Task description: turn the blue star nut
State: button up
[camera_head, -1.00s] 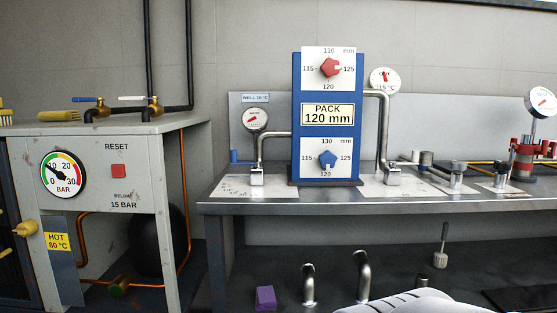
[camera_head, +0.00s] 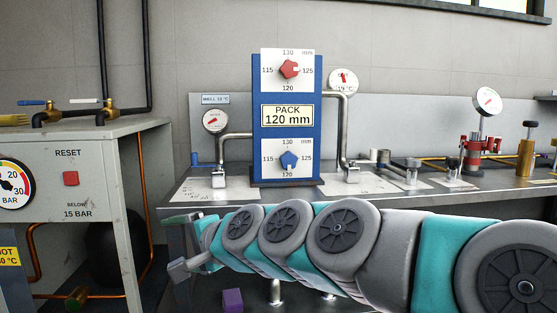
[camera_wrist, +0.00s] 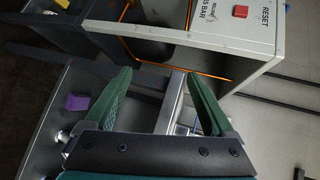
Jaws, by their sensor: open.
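The blue star nut (camera_head: 289,161) sits on the lower white dial of the upright blue panel (camera_head: 257,140) in the head view. Its dial has marks 115, 120, 125 and 130 mm, and the nut's point is up, near 130. The panel's label (camera_head: 287,115) reads PACK 120 mm. A red star nut (camera_head: 289,69) is on the upper dial. My gripper (camera_head: 177,242) is at the left end of my arm, below and left of the blue nut, in front of the bench edge. In the wrist view my gripper (camera_wrist: 161,90) is open and empty. The blue nut is not in the wrist view.
The steel bench (camera_head: 400,207) carries steel pipes, gauges and a red clamp stand (camera_head: 474,150). The grey cabinet (camera_head: 110,165) with a red RESET button (camera_head: 71,179) stands left, near my gripper. A purple block (camera_head: 232,301) lies below the bench.

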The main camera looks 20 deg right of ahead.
jog(key=w+d+r+m+t+h, duration=0.2)
jog(key=w+d+r+m+t, duration=0.3)
jog(key=w+d+r+m, duration=0.3)
jog(key=m+h, duration=1)
jog(key=m, duration=0.6)
send_near(289, 160)
jog(key=shift+x, duration=1)
jog(key=shift+p+x, duration=0.55)
jog(key=shift+x, duration=3.2)
jog(key=shift+c, duration=0.3)
jog(key=c, duration=1.3)
jog(key=shift+n, duration=0.3)
